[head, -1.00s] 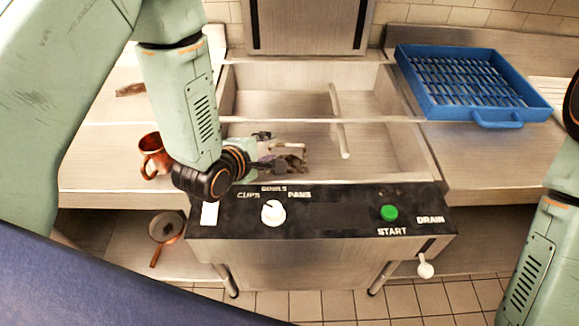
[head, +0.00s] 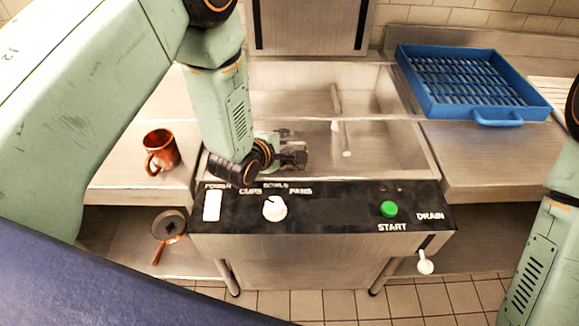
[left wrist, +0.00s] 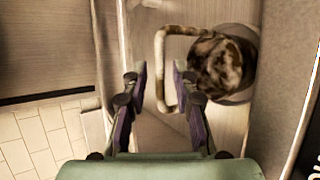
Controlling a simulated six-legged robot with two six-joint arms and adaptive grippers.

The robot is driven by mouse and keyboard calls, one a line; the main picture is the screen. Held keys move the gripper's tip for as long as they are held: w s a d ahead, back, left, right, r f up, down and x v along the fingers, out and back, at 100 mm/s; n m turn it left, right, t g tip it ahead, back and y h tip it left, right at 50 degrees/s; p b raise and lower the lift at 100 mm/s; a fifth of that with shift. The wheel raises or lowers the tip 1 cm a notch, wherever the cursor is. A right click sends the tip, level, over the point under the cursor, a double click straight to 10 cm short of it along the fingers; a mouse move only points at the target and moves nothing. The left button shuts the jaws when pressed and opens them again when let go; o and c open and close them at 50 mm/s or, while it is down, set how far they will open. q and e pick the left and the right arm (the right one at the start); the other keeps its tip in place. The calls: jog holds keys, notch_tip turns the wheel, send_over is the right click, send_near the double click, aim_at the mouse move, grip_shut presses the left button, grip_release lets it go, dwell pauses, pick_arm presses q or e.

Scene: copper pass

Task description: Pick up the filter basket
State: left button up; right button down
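The filter basket (left wrist: 222,65) shows in the left wrist view as a round piece with mottled brown contents and a loop handle (left wrist: 160,62) on its left. My left gripper (left wrist: 157,88) is open, with one finger on each side of the handle's lower part. I cannot tell whether the fingers touch it. In the head view my left gripper (head: 290,149) is low inside the steel basin (head: 385,150), near its front left, and largely hides the basket. My right gripper is out of view.
The basin's front panel has a white knob (head: 274,208) and a green start button (head: 389,209). A copper mug (head: 161,151) stands on the left counter, and a copper pan (head: 168,224) lies on the shelf below. A blue rack (head: 470,80) sits on the right counter.

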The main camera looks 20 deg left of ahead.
pick_arm(q)
jog(key=shift+w+a+f, duration=0.2)
jog(key=shift+a, duration=0.05)
jog(key=c, duration=0.4)
jog(key=shift+s+d+r, duration=0.15)
jog(key=shift+d+r, duration=0.05)
grip_shut()
jog(key=shift+a+f, duration=0.1)
jog(key=shift+a, duration=0.05)
